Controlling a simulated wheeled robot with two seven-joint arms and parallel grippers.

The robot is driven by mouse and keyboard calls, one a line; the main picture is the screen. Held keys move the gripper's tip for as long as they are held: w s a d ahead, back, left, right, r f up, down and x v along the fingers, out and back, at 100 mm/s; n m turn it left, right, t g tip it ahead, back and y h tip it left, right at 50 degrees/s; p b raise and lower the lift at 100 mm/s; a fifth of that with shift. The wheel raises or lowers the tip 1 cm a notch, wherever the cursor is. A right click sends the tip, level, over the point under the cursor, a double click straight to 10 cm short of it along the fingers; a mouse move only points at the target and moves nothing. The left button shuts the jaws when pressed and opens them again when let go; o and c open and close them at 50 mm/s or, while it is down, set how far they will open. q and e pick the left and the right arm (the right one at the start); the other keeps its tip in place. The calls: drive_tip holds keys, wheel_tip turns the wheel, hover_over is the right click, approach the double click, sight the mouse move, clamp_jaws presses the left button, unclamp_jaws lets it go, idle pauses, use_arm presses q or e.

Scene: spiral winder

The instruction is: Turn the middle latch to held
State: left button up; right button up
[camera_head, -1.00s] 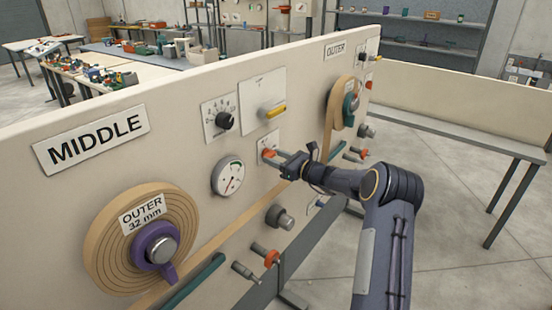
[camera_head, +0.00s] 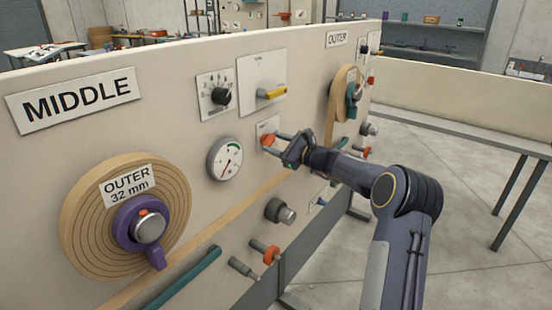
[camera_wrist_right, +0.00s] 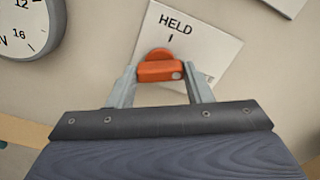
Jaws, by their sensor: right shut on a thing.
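The middle latch (camera_head: 267,140) is a small orange handle on a white plate, on the panel marked MIDDLE (camera_head: 75,100). In the right wrist view the orange latch (camera_wrist_right: 160,70) lies across the picture, between the two grey fingers of my right gripper (camera_wrist_right: 160,76). The fingers are shut on its ends. The word HELD (camera_wrist_right: 176,24) and a short mark show above it on the tilted plate, and the handle lies roughly crosswise to that mark. The lower plate is partly hidden. My right gripper (camera_head: 273,141) reaches the latch from the right. My left gripper is not in view.
A round gauge (camera_head: 225,159) sits left of the latch, with a yellow-handled switch (camera_head: 271,94) above. A grey knob (camera_head: 280,211) and an orange-collared peg (camera_head: 264,251) project below. A tan coil (camera_head: 85,225) fills the lower left. Open floor lies right of my arm.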

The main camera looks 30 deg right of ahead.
drive_tip(key=n+b, duration=1.1)
drive_tip(key=b, duration=0.2)
drive_tip(key=shift+f, duration=0.2)
drive_tip(key=shift+r+n+b, duration=0.1)
drive_tip(key=shift+n+b, duration=0.7)
drive_tip(key=o, duration=1)
drive_tip(key=b+v, duration=0.1)
drive_tip(key=v, duration=0.7)
drive_tip(key=shift+b, duration=0.4)
